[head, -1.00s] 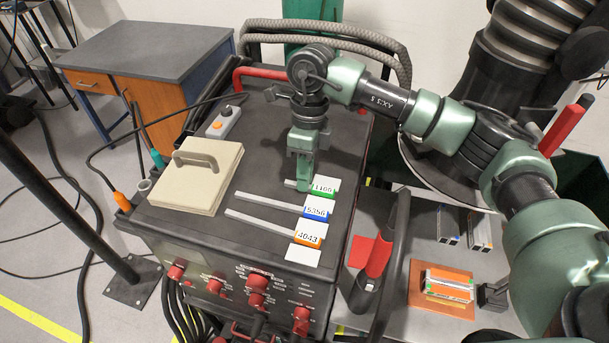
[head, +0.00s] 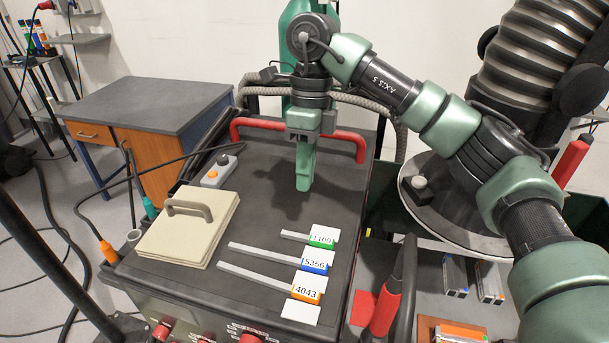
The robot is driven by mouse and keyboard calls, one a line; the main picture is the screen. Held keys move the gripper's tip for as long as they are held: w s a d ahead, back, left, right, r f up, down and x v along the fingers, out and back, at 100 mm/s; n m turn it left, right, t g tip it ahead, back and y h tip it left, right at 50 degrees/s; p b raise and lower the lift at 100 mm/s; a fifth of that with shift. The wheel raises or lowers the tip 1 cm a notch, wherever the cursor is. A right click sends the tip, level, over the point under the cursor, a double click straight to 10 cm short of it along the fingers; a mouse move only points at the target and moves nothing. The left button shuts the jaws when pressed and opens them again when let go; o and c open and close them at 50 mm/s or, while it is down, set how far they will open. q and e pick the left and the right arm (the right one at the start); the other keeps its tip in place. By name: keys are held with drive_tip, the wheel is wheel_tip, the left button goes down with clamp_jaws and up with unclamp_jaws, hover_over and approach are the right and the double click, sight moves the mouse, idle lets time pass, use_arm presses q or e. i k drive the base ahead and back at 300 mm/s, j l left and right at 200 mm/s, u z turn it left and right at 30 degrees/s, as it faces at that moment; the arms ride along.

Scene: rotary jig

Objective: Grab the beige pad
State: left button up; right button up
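The beige pad (head: 172,243) is a thick square block with a grey-beige handle (head: 189,208) on top. It lies flat on the left part of the dark cart top. My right gripper (head: 304,188) points down above the cart top, to the right of the pad and clearly apart from it. Its fingers overlap from this side, so I cannot tell whether they are open or shut. I see nothing held in it. My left gripper is not in view.
Three grey bars with green (head: 321,237), blue (head: 315,261) and orange (head: 307,287) labels lie right of the pad. A grey control box with an orange button (head: 219,171) stands behind it. A red rail (head: 344,145) edges the cart's back.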

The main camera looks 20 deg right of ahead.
sight(192, 223)
drive_tip(key=k, duration=1.5)
